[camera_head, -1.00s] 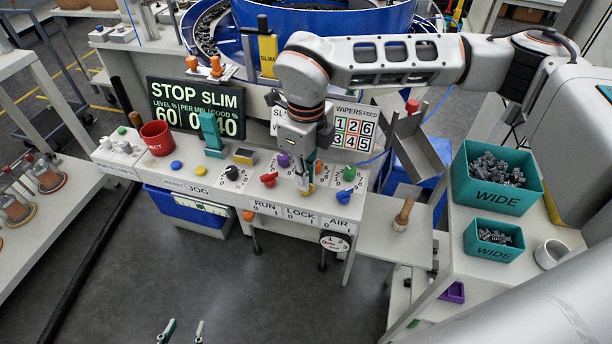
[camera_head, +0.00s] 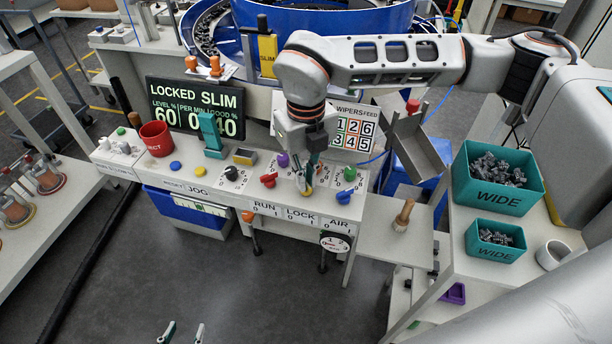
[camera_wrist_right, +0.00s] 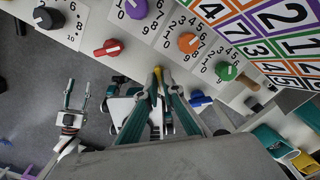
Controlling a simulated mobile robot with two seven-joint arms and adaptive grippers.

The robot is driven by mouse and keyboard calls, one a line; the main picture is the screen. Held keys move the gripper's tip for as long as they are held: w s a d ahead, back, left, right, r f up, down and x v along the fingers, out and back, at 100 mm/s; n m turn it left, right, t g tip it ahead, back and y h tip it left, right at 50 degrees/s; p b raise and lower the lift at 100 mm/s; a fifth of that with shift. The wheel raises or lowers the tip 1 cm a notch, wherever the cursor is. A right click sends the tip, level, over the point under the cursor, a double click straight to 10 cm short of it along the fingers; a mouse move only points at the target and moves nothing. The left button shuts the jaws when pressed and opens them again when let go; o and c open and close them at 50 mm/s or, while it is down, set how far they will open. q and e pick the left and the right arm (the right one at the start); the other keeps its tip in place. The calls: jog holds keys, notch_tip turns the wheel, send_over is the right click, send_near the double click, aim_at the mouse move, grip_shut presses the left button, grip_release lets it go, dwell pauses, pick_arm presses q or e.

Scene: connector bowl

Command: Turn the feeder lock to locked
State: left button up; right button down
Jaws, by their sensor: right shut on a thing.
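The feeder lock is a yellow knob (camera_head: 307,190) above the LOCK label (camera_head: 300,215) on the white control panel. It sits between the red RUN knob (camera_head: 269,180) and the blue AIR knob (camera_head: 344,196). My right gripper (camera_head: 310,178) reaches down and is shut on the yellow knob, hiding most of it. In the right wrist view the yellow knob (camera_wrist_right: 154,94) shows between the fingers. The display (camera_head: 195,108) reads LOCKED SLIM. My left gripper (camera_head: 181,333) is open and empty, low over the floor, away from the panel.
Purple (camera_head: 283,159) and green (camera_head: 349,173) knobs stand close behind the lock. A red cup (camera_head: 156,138) stands at the panel's left. Teal bins (camera_head: 497,188) and a brush (camera_head: 404,214) are to the right. Open floor lies in front.

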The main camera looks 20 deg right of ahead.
jog(key=shift+w, duration=0.1)
jog(key=c, duration=2.2)
grip_release()
notch_tip(320, 180, up, 12)
jog(key=shift+r, duration=0.1)
